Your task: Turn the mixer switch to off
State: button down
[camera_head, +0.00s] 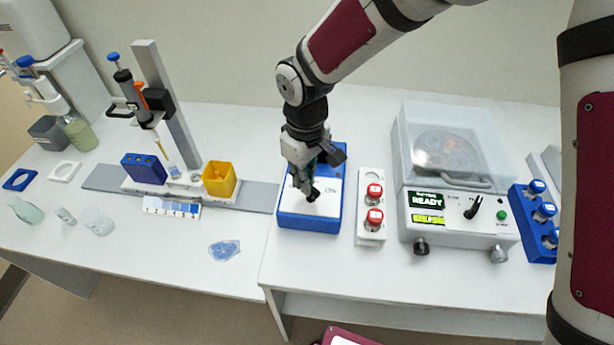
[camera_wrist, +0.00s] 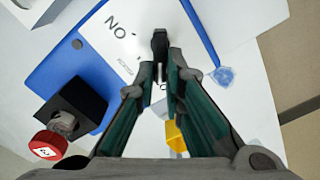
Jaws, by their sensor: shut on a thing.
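The mixer (camera_head: 291,222) is a blue box with a white top plate, standing on the bench; it also fills the upper left of the wrist view (camera_wrist: 60,62). An "ON" label shows on its plate, upside down in the wrist view. The mixer switch is a small black lever (camera_wrist: 159,44) on the plate, partly hidden by the fingers. My gripper (camera_head: 309,186) points down over the mixer, with its fingertips at the switch. In the wrist view, my gripper (camera_wrist: 162,82) is shut on the lever. The switch's exact setting is hard to tell.
A white rack with two red-capped vials (camera_head: 374,216) stands just right of the mixer. Further right is a centrifuge (camera_head: 458,232) with a clear lid. On the left are a yellow bin (camera_head: 219,180) and a pipette stand. A crumpled blue piece (camera_head: 225,250) lies front left.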

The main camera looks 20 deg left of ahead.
dwell(0.4)
jog(key=c, duration=1.7)
grip_release()
notch_tip(320, 180, up, 12)
